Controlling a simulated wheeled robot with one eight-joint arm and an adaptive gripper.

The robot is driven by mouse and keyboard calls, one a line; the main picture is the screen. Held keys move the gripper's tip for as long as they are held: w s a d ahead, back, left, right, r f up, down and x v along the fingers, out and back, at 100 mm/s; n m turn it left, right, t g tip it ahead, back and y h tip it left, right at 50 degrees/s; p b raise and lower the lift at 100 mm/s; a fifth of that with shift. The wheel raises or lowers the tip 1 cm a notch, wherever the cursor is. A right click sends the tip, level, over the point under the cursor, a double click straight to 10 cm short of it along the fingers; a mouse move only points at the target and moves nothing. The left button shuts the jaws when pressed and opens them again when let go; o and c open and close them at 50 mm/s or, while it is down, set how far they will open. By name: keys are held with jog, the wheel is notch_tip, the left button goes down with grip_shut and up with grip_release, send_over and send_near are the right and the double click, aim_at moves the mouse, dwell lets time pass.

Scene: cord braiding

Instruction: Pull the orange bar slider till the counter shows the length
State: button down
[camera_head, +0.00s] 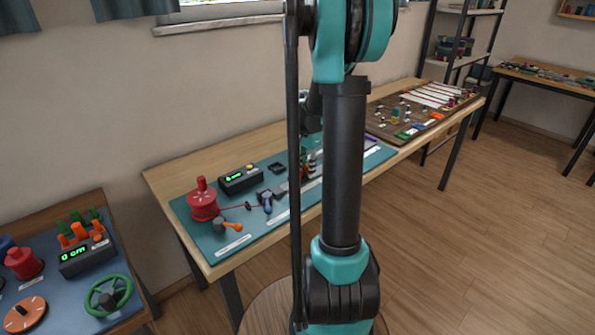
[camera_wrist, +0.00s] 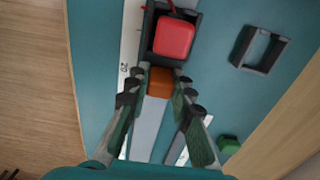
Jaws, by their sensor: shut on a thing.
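In the wrist view an orange block (camera_wrist: 160,83), which looks like the bar slider's grip, sits between the fingertips of my gripper (camera_wrist: 161,85). The fingers are closed on its two sides. It stands just below a red block in a dark holder, over a pale strip with a printed scale. In the head view my arm hides the gripper and the slider. The counter (camera_head: 240,179) on the middle table has a green lit display, too small to read.
A red spool (camera_head: 203,206) and an orange-ended lever (camera_head: 227,227) are on the teal board. The red block (camera_wrist: 174,38) and an empty dark frame (camera_wrist: 259,51) are near my gripper. The left table has another counter (camera_head: 87,257) reading 0 cm and a green wheel (camera_head: 108,297).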

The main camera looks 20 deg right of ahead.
jog(key=shift+w+d, duration=1.25)
jog(key=shift+d, duration=1.75)
jog(key=shift+w+d, duration=1.25)
jog(key=shift+d, duration=1.8)
jog(key=shift+w+d, duration=1.25)
jog(key=shift+d, duration=1.75)
jog(key=shift+w+d, duration=0.5)
jog(key=shift+d, duration=0.75)
jog(key=shift+w+d, duration=0.5)
jog(key=shift+d, duration=0.7)
jog(key=shift+w+d, duration=0.5)
jog(key=shift+d, duration=0.75)
jog(key=c, duration=1.4)
grip_release()
jog(key=shift+o, duration=0.2)
jog(key=shift+r, duration=0.1)
notch_tip(320, 180, up, 7)
